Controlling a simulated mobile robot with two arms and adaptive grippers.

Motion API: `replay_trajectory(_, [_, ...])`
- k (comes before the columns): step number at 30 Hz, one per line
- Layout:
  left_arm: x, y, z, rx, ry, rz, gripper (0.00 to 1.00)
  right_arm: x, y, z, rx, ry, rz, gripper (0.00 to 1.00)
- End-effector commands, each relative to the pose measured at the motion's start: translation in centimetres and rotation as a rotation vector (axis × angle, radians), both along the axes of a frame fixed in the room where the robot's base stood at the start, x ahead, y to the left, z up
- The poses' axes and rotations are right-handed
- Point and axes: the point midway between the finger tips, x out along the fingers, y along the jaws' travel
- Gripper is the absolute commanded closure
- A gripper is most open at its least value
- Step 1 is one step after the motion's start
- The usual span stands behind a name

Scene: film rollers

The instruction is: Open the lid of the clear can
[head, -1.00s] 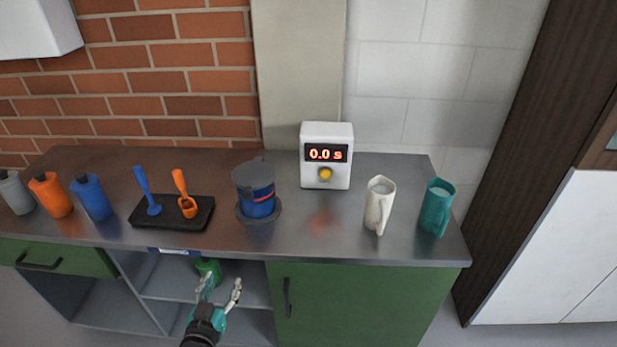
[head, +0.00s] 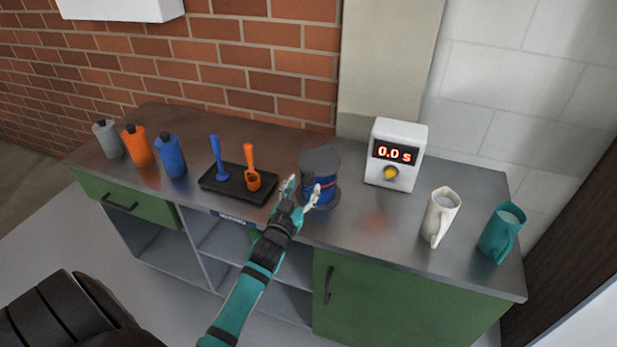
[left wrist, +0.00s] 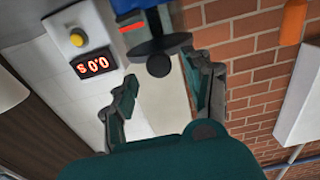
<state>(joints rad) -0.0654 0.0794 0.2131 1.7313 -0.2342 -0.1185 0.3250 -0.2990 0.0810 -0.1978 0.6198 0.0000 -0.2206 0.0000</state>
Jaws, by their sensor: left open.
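The clear can (head: 320,191) stands upright on the metal counter. It looks blue inside, with a red band and a wide dark base. A dark grey lid (head: 320,160) sits on top of it. My left gripper (head: 301,190) is open and empty, at the can's front left, and covers part of its side. Whether a finger touches the can is unclear. In the left wrist view the picture is turned over; the lid (left wrist: 160,46) shows at the top, beyond the spread fingers (left wrist: 160,75). My right gripper is not in view.
A black tray (head: 212,187) with a blue and an orange tool lies left of the can. Grey, orange and blue bottles (head: 171,155) stand farther left. A white timer (head: 397,150) reading 0.0 s stands to the right, then white (head: 440,218) and teal (head: 501,232) jugs.

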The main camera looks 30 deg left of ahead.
Motion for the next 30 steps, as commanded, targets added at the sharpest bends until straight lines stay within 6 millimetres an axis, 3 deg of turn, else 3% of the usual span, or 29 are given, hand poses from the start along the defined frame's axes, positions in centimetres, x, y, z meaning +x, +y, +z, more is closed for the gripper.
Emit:
replay_trajectory(7, [3.3, 0.8, 0.0, 0.002, 0.0, 0.0, 0.48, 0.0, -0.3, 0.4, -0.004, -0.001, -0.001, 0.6])
replay_trajectory(19, [4.0, 0.9, 0.0, 0.001, 0.001, 0.0, 0.48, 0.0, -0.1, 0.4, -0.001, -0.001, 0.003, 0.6])
replay_trajectory(30, [4.0, 0.9, 0.0, 0.001, 0.001, 0.0, 0.97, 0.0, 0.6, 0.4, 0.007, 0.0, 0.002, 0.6])
